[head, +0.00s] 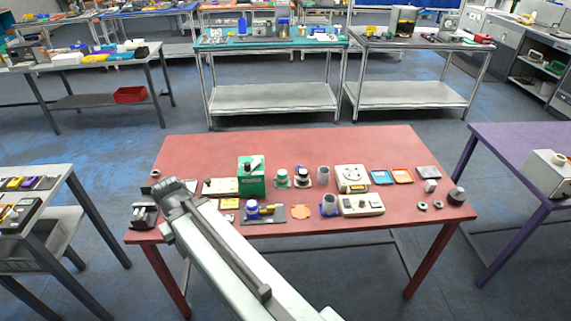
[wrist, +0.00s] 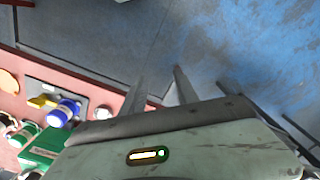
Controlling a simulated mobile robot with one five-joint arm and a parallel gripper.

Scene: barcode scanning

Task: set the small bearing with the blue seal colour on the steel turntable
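Two small dark grey rings, likely bearings, lie flat at the right front of the red table: one ring (head: 422,206) and another ring (head: 438,204) beside it. A third small ring-like piece (head: 155,173) lies at the table's left edge. Their seal colours are too small to tell. I cannot pick out the steel turntable with certainty. My gripper (head: 174,186) is above the left part of the table, far from the two rings at the right.
The red table (head: 315,145) holds a green box (head: 251,176), a white dial device (head: 352,178), a cream box (head: 361,204) and a dark plate (head: 278,215). A dark knob-like object (head: 456,195) stands at the right edge. The table's back strip is clear.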

